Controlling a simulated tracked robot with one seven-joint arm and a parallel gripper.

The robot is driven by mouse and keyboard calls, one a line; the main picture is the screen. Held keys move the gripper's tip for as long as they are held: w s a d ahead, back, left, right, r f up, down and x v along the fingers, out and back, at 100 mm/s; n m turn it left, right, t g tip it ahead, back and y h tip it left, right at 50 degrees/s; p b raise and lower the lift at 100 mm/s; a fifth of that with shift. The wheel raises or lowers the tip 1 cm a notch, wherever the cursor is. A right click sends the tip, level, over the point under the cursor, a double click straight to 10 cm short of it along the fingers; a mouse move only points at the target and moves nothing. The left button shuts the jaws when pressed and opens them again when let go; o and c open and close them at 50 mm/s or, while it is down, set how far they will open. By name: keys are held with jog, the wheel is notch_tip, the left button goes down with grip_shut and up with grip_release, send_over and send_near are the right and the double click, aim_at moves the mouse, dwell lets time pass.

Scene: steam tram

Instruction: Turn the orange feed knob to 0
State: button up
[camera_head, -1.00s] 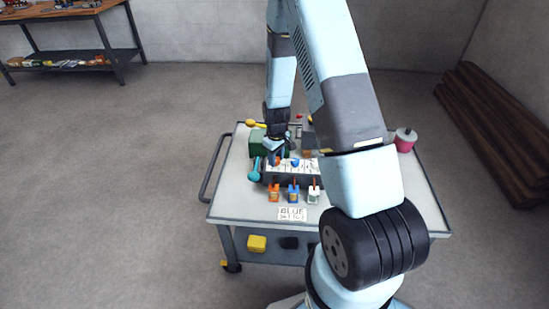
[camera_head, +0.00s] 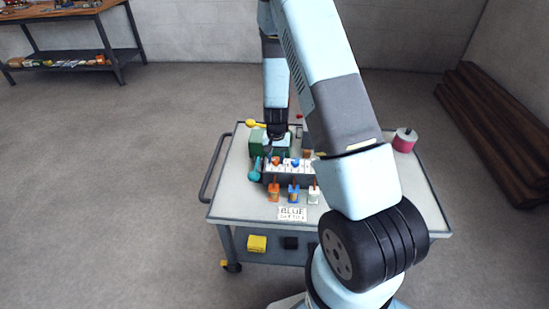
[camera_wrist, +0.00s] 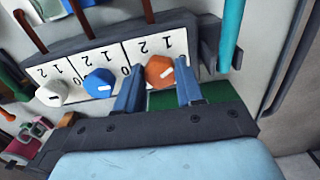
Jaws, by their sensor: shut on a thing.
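The orange feed knob (camera_wrist: 160,72) sits on a white dial plate in the wrist view, with its white mark slanting up to the right. The figures 1 and 2 print upside down above it, and a 0 shows at its left, partly by a finger. My gripper (camera_wrist: 158,68) has one blue finger on each side of the orange knob and is shut on it. In the head view the orange knob (camera_head: 276,160) shows at the left of the panel (camera_head: 290,178), just below my gripper (camera_head: 275,140). Its fingertips are too small there to make out.
A blue knob (camera_wrist: 99,82) and a white knob (camera_wrist: 51,93) stand beside it. Orange (camera_head: 273,192), blue (camera_head: 293,193) and white (camera_head: 313,194) blocks with upright rods stand in front. A green box (camera_head: 257,142) and a turquoise handle (camera_head: 255,170) are close at left.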

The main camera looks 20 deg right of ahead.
aim_at(275, 159)
jog(key=m, duration=0.5)
jog(key=shift+w+a, duration=0.15)
jog(key=shift+w, duration=0.05)
jog(key=shift+a+r+m, duration=0.1)
jog(key=shift+m, duration=1.2)
jog(key=shift+a, duration=0.15)
jog(key=o, duration=0.8)
jog(key=shift+o, duration=1.1)
jog(key=shift+d, duration=0.2)
notch_tip(275, 159, up, 14)
jog(key=shift+f, duration=0.25)
